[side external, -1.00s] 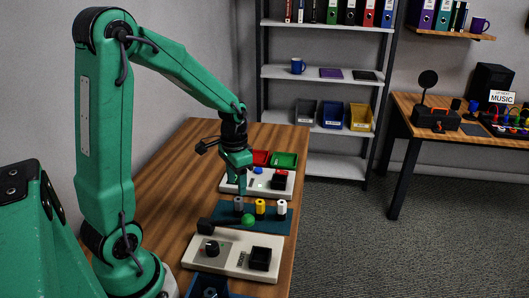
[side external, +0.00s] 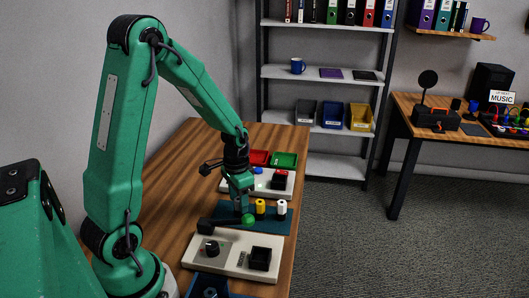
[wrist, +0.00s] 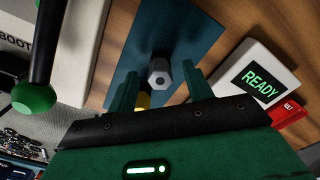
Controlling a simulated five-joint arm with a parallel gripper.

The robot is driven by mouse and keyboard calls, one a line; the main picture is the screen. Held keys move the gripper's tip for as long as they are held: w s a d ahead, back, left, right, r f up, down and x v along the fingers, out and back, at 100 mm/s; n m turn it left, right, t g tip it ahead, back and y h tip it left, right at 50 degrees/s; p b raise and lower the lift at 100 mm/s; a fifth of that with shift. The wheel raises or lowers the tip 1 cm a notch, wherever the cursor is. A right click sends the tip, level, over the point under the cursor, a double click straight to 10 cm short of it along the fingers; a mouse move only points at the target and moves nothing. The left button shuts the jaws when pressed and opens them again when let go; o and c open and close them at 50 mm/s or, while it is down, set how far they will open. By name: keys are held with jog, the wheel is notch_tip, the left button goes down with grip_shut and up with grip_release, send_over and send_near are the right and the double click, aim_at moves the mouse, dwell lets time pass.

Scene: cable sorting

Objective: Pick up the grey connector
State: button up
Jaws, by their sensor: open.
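The grey connector (wrist: 158,72) stands on the blue mat (wrist: 195,30) in the wrist view, with a hexagonal grey top and a dark centre. My gripper (wrist: 160,85) is open, with one green finger on each side of the connector. I cannot tell whether either finger touches it. In the side view my gripper (side external: 241,207) is down at the mat (side external: 275,227) and hides the grey connector. A yellow connector (side external: 260,206) and a white connector (side external: 281,207) stand in a row to the right. The yellow connector (wrist: 143,101) is partly hidden in the wrist view.
A black lever with a green ball (side external: 248,219) reaches close in front of my gripper; its ball (wrist: 33,97) shows at left in the wrist view. A pale panel with a black square box (side external: 260,258) lies nearer. Red (side external: 260,157) and green (side external: 284,160) trays are behind.

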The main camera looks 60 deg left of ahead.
jog(key=shift+f, duration=0.3)
jog(key=c, duration=1.1)
jog(key=shift+r, duration=0.15)
jog(key=shift+r, duration=4.9)
jog(key=shift+r, duration=0.1)
notch_tip(320, 180, up, 5)
send_over(238, 199)
jog(key=shift+w, duration=0.1)
jog(key=shift+w, duration=0.15)
